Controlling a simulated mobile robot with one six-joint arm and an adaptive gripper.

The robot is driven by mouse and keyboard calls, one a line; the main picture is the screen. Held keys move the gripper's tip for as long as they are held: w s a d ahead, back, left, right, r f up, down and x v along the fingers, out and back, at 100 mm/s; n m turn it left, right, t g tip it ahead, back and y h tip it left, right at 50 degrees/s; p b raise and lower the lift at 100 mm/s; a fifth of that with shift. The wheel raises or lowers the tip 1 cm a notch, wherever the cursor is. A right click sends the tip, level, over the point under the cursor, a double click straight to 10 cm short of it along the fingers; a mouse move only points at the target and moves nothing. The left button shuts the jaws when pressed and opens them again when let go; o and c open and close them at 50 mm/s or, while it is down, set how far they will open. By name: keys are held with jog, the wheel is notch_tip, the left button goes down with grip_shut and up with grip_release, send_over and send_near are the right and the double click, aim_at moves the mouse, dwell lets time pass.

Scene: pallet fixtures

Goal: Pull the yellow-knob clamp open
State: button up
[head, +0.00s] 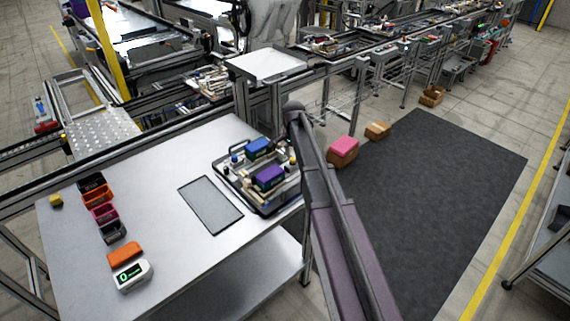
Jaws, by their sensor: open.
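The pallet fixture (229,180) is a dark tray with a handle, lying at the right end of the grey table. It carries a blue block (258,147) at the back and a purple block (269,177) nearer the front, with light clamp parts around them. A small yellow knob (292,160) shows at its right side, close to my arm. It is too small to tell how its clamp stands. My arm rises from the bottom right to an elbow beyond the fixture's back right corner. My gripper cannot be made out; the arm may hide it.
A flat grey panel (210,204) lies left of the fixture. Several small bins (104,213), an orange block (125,252), a scale with a green display (131,275) and a yellow cube (56,201) stand farther left.

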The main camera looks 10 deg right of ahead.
jog(key=shift+r+p, duration=2.15)
jog(key=shift+r, duration=0.25)
